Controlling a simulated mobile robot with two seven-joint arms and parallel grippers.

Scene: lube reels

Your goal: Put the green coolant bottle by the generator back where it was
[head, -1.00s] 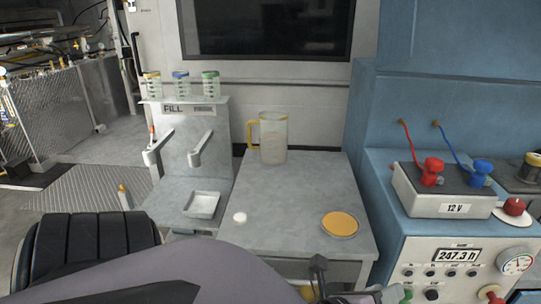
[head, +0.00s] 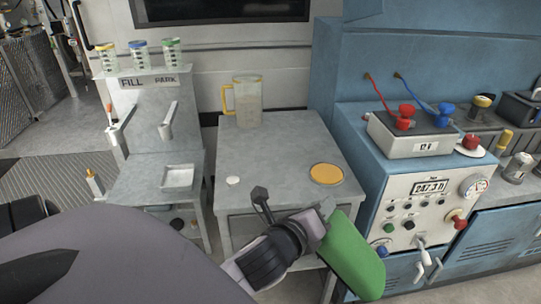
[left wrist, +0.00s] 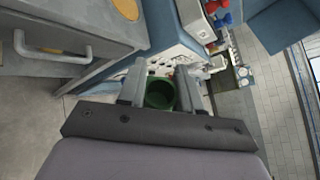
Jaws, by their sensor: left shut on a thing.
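The green coolant bottle (head: 352,255) is tilted in the head view, in front of the blue generator (head: 388,250) and right of the grey table. My left gripper (head: 322,222) is shut on it. In the left wrist view the green bottle (left wrist: 160,93) shows as a round dark green shape between the two fingers of the left gripper (left wrist: 160,88). The bottle looks held off the floor, and its lower end is not clear. My right gripper is not in view.
The grey table (head: 270,165) bears a clear jug (head: 247,105), a white cap (head: 233,181) and an orange disc (head: 326,174). A fill stand (head: 150,110) with a white tray (head: 178,177) is at left.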

